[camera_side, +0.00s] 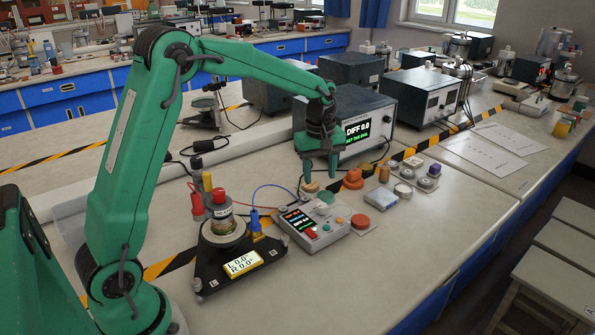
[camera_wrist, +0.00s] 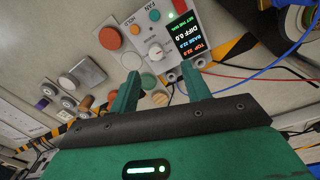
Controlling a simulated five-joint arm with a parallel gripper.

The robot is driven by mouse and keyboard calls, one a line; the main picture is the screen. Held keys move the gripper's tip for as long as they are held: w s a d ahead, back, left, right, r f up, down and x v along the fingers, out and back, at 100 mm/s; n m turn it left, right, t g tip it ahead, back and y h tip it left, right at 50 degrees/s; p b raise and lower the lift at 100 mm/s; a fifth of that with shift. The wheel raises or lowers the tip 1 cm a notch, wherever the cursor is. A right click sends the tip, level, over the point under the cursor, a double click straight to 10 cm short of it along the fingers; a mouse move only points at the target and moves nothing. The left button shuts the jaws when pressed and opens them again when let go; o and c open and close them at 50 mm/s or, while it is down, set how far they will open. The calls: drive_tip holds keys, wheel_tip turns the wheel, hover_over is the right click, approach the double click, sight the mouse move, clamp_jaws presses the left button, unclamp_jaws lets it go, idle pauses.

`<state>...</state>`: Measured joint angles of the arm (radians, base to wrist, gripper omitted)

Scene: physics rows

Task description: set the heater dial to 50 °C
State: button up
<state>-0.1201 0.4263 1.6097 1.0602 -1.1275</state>
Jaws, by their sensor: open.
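The heater dial (camera_wrist: 155,52) is a pale round knob on a light grey control box (camera_wrist: 176,74), in the wrist view's upper middle. I cannot read its setting. The box's screen (camera_wrist: 186,35) reads top 22.0, base 22.0, diff 0.0. In the side view the box (camera_side: 328,238) lies on the bench right of centre. My gripper (camera_side: 321,177) points down above and behind the box, apart from it. In the wrist view my gripper (camera_wrist: 160,72) has its two green fingers spread, with nothing between them; the dial shows beyond the gap between the tips.
A round apparatus on a black three-cornered base (camera_side: 235,258) stands left of the box, joined by wires. A large orange button (camera_side: 360,221) and several small knobs and parts lie to the right. A dark instrument (camera_side: 368,112) showing DIFF 0.0 stands behind. The front right bench is clear.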

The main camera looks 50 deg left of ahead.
sight(322, 205)
drive_tip(key=shift+w+a+f+n+g, duration=0.2)
drive_tip(key=shift+w+f+n, duration=0.25)
drive_tip(key=shift+f, duration=0.35)
drive_tip(key=shift+w+a+f+n+g, duration=0.1)
drive_tip(key=shift+w+a+f+n, duration=0.2)
drive_tip(key=shift+w+f, duration=0.35)
drive_tip(key=shift+s+f, duration=0.1)
drive_tip(key=shift+f, duration=0.05)
drive_tip(key=shift+f, duration=3.9)
drive_tip(key=shift+c, duration=0.5)
drive_tip(key=c, duration=0.9)
